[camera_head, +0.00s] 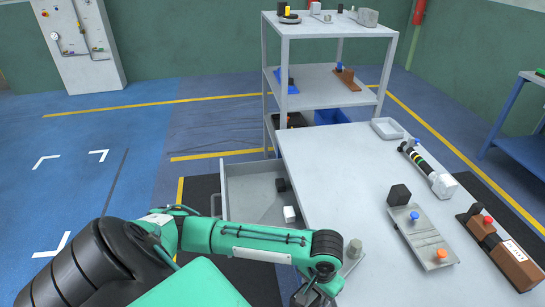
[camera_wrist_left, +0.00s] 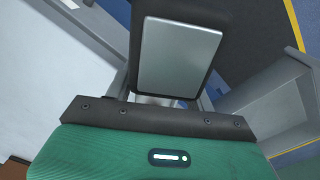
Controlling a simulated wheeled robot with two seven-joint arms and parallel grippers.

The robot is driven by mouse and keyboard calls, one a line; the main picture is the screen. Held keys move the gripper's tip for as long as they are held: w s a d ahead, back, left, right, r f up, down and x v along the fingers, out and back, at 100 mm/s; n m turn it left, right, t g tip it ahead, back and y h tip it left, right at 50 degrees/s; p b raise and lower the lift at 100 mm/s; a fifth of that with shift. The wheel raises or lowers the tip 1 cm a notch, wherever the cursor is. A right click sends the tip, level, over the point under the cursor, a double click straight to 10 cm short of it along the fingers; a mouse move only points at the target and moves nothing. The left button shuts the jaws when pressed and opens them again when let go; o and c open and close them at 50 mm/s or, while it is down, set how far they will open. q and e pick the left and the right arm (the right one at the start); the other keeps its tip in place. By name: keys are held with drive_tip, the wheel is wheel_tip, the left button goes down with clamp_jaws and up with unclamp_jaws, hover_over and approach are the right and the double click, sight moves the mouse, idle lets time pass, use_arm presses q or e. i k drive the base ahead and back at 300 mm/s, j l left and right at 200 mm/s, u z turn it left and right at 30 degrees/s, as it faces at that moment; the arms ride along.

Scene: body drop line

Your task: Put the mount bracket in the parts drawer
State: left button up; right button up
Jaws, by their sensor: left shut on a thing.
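My left gripper (camera_head: 316,296) is at the bottom of the head view, by the table's near edge, partly cut off by the frame. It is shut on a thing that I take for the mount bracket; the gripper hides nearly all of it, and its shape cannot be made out. In the left wrist view, a dark finger with a grey plate (camera_wrist_left: 178,55) fills the middle. The parts drawer (camera_head: 240,178) stands open at the table's left side. A black block (camera_head: 282,185) and a white block (camera_head: 289,214) are in it. My right gripper is not in view.
The table (camera_head: 335,165) holds a fixture plate with knobs (camera_head: 425,240), a brown block (camera_head: 497,250), a banded rod (camera_head: 422,163) and a small tray (camera_head: 386,128). A grey piece with a knob (camera_head: 353,252) is beside my wrist. A shelf rack (camera_head: 325,72) stands behind.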

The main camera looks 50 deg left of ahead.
sight(257, 206)
drive_tip(key=i+j, duration=0.1)
drive_tip(key=j, duration=0.3)
drive_tip(key=i+j, duration=0.15)
drive_tip(key=j, duration=0.3)
drive_tip(key=i+j, duration=0.1)
drive_tip(key=j, duration=0.3)
drive_tip(key=i+j+u, duration=0.1)
drive_tip(key=j, duration=0.3)
drive_tip(key=i+j, duration=0.15)
drive_tip(key=j, duration=0.3)
drive_tip(key=i+j, duration=0.1)
drive_tip(key=j, duration=0.3)
drive_tip(key=i+j, duration=0.15)
drive_tip(key=j, duration=0.25)
